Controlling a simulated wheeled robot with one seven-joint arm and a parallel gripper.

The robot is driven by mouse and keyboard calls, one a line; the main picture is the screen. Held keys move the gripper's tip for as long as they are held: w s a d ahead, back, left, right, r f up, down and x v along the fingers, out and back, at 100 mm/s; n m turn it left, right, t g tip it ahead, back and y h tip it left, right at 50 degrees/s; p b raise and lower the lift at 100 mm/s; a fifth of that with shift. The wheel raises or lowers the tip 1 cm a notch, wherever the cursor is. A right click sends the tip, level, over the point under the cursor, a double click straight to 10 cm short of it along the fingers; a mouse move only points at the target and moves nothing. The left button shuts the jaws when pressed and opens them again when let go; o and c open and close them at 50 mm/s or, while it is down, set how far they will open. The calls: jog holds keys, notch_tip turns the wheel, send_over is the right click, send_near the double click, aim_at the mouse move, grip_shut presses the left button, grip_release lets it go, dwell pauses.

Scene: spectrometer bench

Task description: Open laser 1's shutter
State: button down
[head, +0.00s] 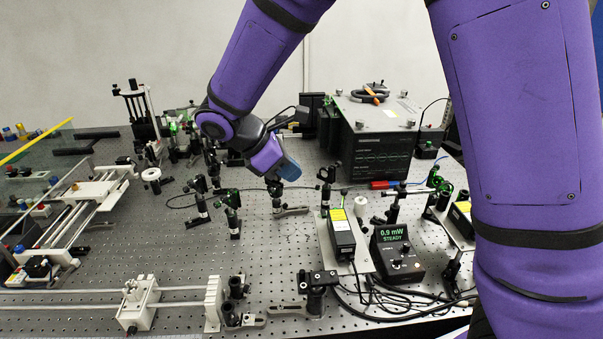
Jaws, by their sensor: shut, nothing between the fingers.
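A black laser box with a yellow label (342,233) sits on a pale plate right of centre. A second black box with a yellow label (461,216) is at the right, partly hidden by my arm. I cannot read which is laser 1, and I cannot make out a shutter on either. A meter (396,256) beside the first box reads 0.9 mW, STEADY. My gripper (284,170) is over the middle of the bench, left of and behind the first box, apart from it. It is shut and holds nothing; its fingertips are hard to make out.
Several optic posts (232,214) stand around my gripper. A large black and grey unit (378,140) stands behind. Cables (385,300) lie in front of the meter. Rails and slides (80,215) fill the left. The perforated bench top (185,265) is clear at centre left.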

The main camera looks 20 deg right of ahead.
jog(key=shift+s+d+f, duration=0.1)
jog(key=shift+d+f, duration=1)
jog(key=shift+d, duration=0.45)
jog(key=shift+d+f, duration=1.05)
jog(key=shift+d, duration=0.55)
jog(key=shift+s+d+f, duration=0.1)
jog(key=shift+d+f, duration=1)
jog(key=shift+d, duration=0.45)
jog(key=shift+w+d+r, duration=0.1)
jog(key=shift+d, duration=0.05)
